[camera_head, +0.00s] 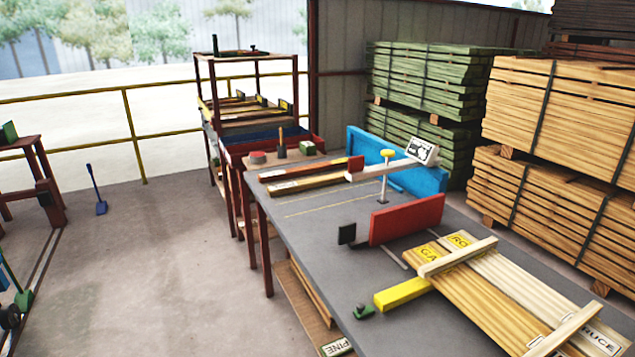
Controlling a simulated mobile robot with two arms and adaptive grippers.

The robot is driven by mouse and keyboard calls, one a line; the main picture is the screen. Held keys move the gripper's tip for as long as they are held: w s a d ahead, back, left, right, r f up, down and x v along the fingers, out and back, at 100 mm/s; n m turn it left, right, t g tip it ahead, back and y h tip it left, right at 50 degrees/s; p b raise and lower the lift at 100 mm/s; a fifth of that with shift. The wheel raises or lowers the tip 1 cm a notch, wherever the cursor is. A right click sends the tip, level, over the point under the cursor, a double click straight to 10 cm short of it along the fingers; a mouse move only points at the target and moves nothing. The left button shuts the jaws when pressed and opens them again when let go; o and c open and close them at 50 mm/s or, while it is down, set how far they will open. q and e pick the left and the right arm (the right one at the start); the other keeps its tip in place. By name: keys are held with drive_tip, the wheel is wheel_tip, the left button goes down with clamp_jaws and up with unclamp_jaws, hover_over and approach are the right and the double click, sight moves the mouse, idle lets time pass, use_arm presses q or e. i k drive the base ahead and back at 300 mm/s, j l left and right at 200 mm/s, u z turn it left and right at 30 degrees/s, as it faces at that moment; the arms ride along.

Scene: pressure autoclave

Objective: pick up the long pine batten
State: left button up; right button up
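Neither of my grippers shows in the head view. A "PINE" label (336,347) sits at the front edge of the shelf under the grey workbench (310,232). Long pale strips of wood (312,292) lie on that shelf, mostly hidden by the bench top. On the bench's far left part lie two narrow battens side by side: a darker one with a red end (310,169) and a paler one (305,186) with a small label. Their wood kind cannot be read. Wide pale boards (490,290) lie at the right, one marked "SPRUCE", with crosspieces over them.
A red block (407,219), a blue panel (400,165), a yellow bar (403,294) and a yellow-topped post (385,175) stand on the bench. Behind are a rack (250,115), green timber stacks (425,80) and tan stacks (550,110). Floor (160,250) left of the bench is mostly clear.

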sight(284, 189)
drive_tip(key=i+j+z, duration=0.1)
drive_tip(key=z, duration=0.9)
drive_tip(key=i+j+z, duration=0.15)
drive_tip(key=j+z, duration=0.3)
drive_tip(key=j, duration=0.15)
drive_tip(key=j+z, duration=0.4)
drive_tip(key=j, duration=0.25)
drive_tip(key=j+z, duration=0.45)
drive_tip(key=j, duration=0.2)
